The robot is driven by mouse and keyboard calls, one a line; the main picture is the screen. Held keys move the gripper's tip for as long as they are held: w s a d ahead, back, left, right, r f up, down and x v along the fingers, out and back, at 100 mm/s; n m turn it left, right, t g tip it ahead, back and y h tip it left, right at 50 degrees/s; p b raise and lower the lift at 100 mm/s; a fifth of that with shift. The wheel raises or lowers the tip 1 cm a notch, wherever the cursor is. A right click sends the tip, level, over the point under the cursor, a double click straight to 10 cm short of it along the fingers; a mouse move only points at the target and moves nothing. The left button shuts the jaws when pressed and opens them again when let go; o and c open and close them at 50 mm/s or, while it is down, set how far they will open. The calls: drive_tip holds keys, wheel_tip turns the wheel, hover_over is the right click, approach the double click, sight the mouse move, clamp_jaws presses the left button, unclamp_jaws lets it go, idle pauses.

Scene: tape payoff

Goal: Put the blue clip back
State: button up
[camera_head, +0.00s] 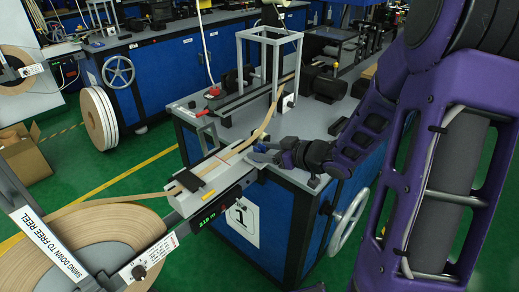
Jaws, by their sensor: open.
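My gripper (270,154) reaches in from the right, over the near corner of the grey bench top, beside the tape guide. Its jaws are open. A small blue piece (261,148) shows at its fingertips, close to the tape; it looks like the blue clip, but I cannot tell it clearly from the fingers or whether it touches them. The tan tape (150,196) runs from the big reel (85,240) at the lower left through the white guide block (213,167) and up to the metal frame (270,45). A black plate (188,181) lies across the tape on the guide.
The grey bench (300,121) carries a red-handled lever (203,112) and dark motors. A handwheel (348,218) sticks out from its right side. The reel arm (50,245) reads "SWING DOWN TO FREE REEL". A cardboard box (24,158) stands at the left. Green floor (140,158) is open left of the bench.

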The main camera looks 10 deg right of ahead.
drive_tip(key=p+v, duration=0.2)
drive_tip(key=v, duration=0.8)
drive_tip(key=shift+s+d+p, duration=0.2)
drive_tip(key=shift+s+p, duration=0.05)
drive_tip(key=shift+p, duration=0.05)
